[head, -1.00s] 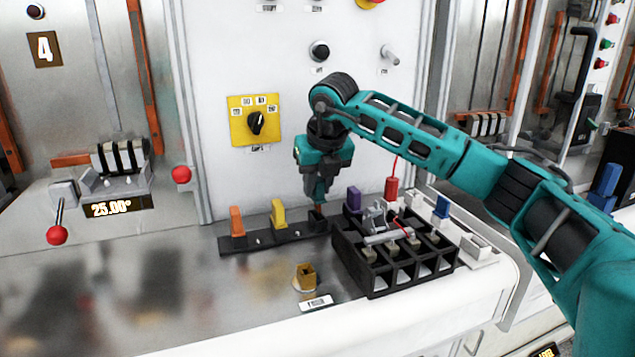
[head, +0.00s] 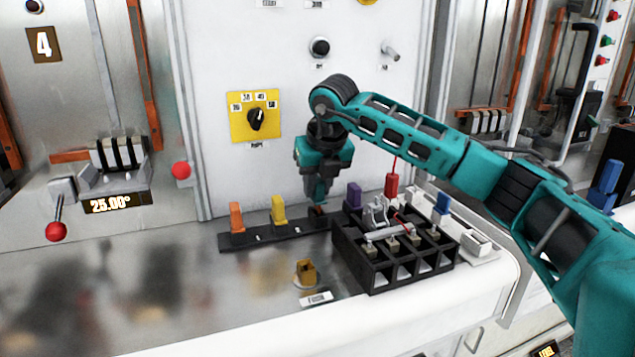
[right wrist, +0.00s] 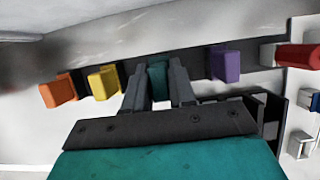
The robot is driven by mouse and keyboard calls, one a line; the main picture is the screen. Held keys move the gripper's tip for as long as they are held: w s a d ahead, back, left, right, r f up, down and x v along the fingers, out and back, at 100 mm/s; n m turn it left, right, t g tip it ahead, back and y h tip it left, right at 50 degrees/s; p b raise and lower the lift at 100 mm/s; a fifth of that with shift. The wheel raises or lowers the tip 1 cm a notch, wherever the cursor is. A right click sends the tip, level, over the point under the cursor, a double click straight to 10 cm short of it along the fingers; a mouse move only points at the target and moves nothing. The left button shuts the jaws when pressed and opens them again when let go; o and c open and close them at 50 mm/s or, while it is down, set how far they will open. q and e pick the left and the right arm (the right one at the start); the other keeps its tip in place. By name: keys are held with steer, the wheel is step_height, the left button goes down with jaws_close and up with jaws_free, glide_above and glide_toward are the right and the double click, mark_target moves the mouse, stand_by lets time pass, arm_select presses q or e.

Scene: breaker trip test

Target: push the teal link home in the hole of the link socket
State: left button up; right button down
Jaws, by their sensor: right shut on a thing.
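My right gripper (head: 318,197) points down over the right end of the black rack (head: 262,239). It is shut on the teal link (right wrist: 158,80), which shows between the two fingers in the right wrist view, in line with the yellow and purple links. The fingers hide most of the link in the head view, and I cannot tell whether its foot is in the rack or just clear of it. The likely link socket, a brass-coloured square piece (head: 306,272), stands on the bench in front of the rack with a white label below it. My left gripper is out of view.
An orange link (head: 237,218) and a yellow link (head: 278,211) stand in the rack left of the gripper. A purple link (head: 353,195) is close on the right. A black compartmented box (head: 375,280) stands right of the brass piece. The bench at left is clear.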

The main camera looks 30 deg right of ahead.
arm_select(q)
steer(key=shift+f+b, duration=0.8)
arm_select(e)
steer(key=shift+f, duration=1.35)
steer(key=c, duration=0.9)
jaws_free()
steer(key=shift+c, duration=0.2)
steer(key=shift+o, duration=0.4)
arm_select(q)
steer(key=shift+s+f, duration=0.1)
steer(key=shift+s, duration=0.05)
arm_select(e)
steer(key=shift+v, duration=1.15)
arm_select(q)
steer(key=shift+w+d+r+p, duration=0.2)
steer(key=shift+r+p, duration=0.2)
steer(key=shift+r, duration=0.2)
arm_select(e)
steer(key=v, duration=1)
steer(key=shift+s+r, duration=0.25)
steer(key=shift+r, duration=0.05)
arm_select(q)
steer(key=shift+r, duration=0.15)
arm_select(e)
steer(key=shift+a, duration=0.1)
